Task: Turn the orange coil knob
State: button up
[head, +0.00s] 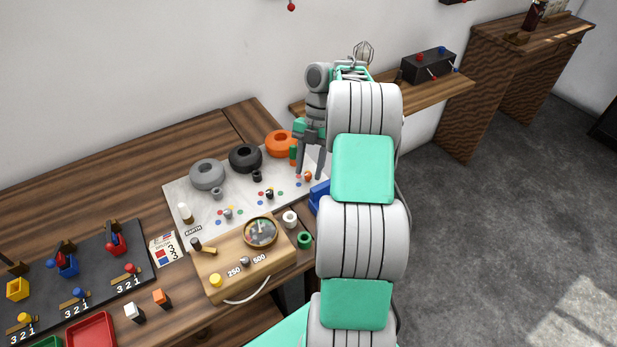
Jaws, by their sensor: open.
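The orange coil (281,143) is a thick ring at the far right end of a light grey panel. A small orange knob (308,177) sits on the panel in front of it, with coloured dots around it. My gripper (309,170) points down over this knob, its two fingers apart, one at each side of the knob in this view. I cannot tell whether the fingers touch the knob or how high their tips are. My arm hides the panel's right end.
A wooden meter box (243,274) stands in front. A blue object (319,197) is close to my gripper.

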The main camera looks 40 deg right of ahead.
jog(key=shift+a+f, duration=0.1)
jog(key=shift+f, duration=0.2)
jog(key=shift+c, duration=0.3)
grip_shut()
